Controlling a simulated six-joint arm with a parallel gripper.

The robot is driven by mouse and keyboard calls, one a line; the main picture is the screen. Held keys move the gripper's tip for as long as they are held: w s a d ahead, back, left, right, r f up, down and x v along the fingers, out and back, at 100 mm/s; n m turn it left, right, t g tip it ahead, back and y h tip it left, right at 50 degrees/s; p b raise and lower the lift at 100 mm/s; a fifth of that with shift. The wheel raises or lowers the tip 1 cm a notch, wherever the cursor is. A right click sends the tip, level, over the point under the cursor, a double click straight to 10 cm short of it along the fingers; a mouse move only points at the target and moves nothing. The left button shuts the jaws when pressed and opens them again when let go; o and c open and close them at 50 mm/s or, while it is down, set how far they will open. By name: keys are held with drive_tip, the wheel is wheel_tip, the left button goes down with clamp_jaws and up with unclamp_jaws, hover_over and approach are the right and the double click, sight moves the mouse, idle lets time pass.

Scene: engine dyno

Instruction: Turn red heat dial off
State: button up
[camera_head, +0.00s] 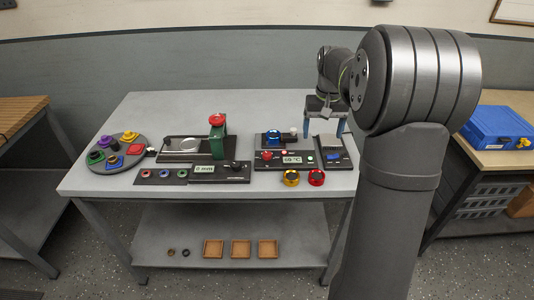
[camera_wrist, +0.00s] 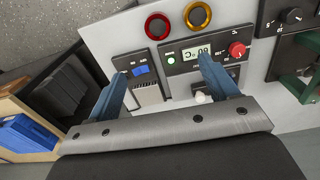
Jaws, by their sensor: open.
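The red heat dial (camera_head: 267,155) sits on a black panel with a small °C display (camera_head: 291,159). In the wrist view the red dial (camera_wrist: 237,49) is at the upper right, beside the display (camera_wrist: 195,52), which appears upside down. A light pointer mark shows on the dial. My gripper (camera_head: 325,128) is open and empty at the back right of the table, pointing down. In the wrist view its blue fingers (camera_wrist: 163,70) are spread wide, and the dial lies beyond the right finger, apart from it.
A black unit with a blue switch (camera_head: 331,156) stands right of the panel. A blue knob (camera_head: 273,136) is behind the dial. Yellow (camera_head: 291,178) and red (camera_head: 316,178) rings are at the front. A green press with a red top (camera_head: 217,120) stands to the left.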

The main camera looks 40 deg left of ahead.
sight(267, 154)
drive_tip(key=s+a+t+y, duration=0.1)
drive_tip(key=s+a, duration=0.2)
drive_tip(key=a, duration=0.1)
drive_tip(key=s+a+t+y, duration=0.1)
drive_tip(key=s+a, duration=0.3)
drive_tip(key=s+a+r+m+t, duration=0.1)
drive_tip(key=s+a, duration=0.3)
drive_tip(key=shift+a+y, duration=0.2)
drive_tip(key=shift+y, duration=0.2)
drive_tip(key=c, duration=0.5)
drive_tip(key=x, duration=1.7)
drive_tip(key=shift+w+a, duration=0.1)
drive_tip(key=shift+w, duration=0.1)
drive_tip(key=shift+c, duration=0.3)
drive_tip(key=c, duration=0.9)
